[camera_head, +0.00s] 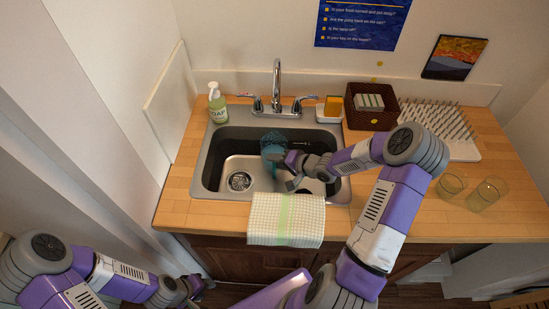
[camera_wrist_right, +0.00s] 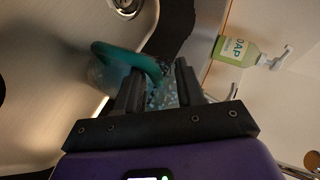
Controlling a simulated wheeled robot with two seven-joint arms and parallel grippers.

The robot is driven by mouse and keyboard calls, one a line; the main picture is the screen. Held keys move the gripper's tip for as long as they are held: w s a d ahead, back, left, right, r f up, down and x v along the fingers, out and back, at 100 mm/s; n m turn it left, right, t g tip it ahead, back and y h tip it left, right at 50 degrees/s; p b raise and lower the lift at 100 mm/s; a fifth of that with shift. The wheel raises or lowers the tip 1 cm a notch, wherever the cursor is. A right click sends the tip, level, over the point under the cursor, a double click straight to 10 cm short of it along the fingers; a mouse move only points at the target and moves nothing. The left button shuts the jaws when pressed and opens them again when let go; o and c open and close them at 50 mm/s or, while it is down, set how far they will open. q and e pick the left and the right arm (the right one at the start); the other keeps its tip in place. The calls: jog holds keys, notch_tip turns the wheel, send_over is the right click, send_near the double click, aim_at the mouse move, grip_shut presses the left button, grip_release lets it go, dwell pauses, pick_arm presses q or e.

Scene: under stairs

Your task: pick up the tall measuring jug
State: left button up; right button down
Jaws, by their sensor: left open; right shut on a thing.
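The measuring jug (camera_head: 272,147) shows as a teal, partly see-through shape in the sink area near the back wall of the basin. In the right wrist view its teal handle (camera_wrist_right: 125,57) curves in front of a clear, speckled body. My right gripper (camera_head: 287,160) is shut on the jug, with its fingers at the handle side. I cannot tell whether the jug touches the basin. My left gripper (camera_head: 187,289) is open and empty, low in front of the cabinet. The right arm hides part of the basin.
The steel sink (camera_head: 212,150) has a faucet (camera_head: 277,80) behind it. A soap bottle (camera_head: 217,104) stands at its back left corner. A cloth (camera_head: 287,220) hangs over the front edge. A basket (camera_head: 372,118), drying rack (camera_head: 455,148) and two glasses (camera_head: 451,186) occupy the right counter.

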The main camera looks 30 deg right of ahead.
jog(key=shift+s+d+f, duration=0.25)
jog(key=shift+d+f, duration=0.1)
jog(key=shift+f, duration=0.05)
dwell(0.5)
notch_tip(320, 180, up, 10)
jog(key=p, duration=0.4)
jog(key=shift+w+p, duration=0.3)
jog(key=shift+p, duration=0.1)
jog(key=shift+a, duration=0.1)
dwell(0.3)
jog(key=c, duration=1.7)
grip_release()
grip_shut()
